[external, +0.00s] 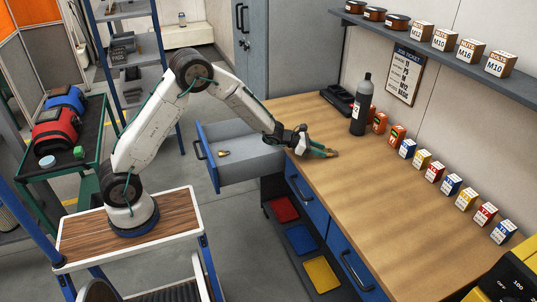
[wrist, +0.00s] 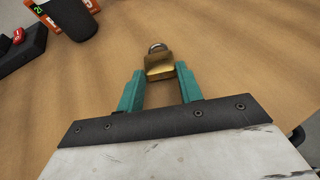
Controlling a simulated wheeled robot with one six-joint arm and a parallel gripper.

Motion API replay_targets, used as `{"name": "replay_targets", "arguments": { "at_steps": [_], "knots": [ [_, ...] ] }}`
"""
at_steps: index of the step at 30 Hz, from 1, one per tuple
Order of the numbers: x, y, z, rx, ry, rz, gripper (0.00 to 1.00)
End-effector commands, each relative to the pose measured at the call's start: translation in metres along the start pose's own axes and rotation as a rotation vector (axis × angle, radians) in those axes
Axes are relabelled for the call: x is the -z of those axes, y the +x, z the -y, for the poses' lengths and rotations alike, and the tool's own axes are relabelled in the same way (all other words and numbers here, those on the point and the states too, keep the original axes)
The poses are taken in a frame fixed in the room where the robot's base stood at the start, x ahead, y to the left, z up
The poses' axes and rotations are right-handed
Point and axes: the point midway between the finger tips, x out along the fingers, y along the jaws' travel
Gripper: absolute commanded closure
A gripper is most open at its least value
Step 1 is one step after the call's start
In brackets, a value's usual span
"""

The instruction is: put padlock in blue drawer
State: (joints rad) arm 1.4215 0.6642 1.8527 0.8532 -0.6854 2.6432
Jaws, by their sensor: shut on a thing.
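The brass padlock (wrist: 159,66) with a grey shackle is between the teal fingertips of my gripper (wrist: 160,74) in the wrist view. The gripper is shut on its body, and the shackle points away from the palm. In the external view my gripper (external: 331,153) is low over the near part of the wooden bench. The padlock is only a small patch at the tips there; I cannot tell whether it touches the bench. The blue drawer (external: 204,158) is pulled open to the left of the gripper. A small brass-coloured item (external: 223,153) lies inside it.
A grey bottle (external: 361,108) and orange boxes (external: 379,122) stand behind the gripper. Several small coloured boxes (external: 422,159) line the wall side. The bench's front middle is clear.

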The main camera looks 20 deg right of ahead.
Motion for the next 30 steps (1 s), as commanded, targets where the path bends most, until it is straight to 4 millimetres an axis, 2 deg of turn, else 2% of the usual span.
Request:
{"name": "replay_targets", "arguments": {
  "at_steps": [12,13,15,25,30],
  "knots": [
    [0.007,0.003,0.000,0.000,0.000,0.002,0.90],
    [0.007,0.003,0.000,0.000,0.001,0.002,0.56],
    [0.007,0.003,0.000,0.000,0.001,0.002,0.42],
    [0.003,0.001,0.000,-0.001,0.001,0.003,0.42],
    [0.004,-0.023,-0.001,-0.003,0.000,0.002,0.42]
  ]
}}
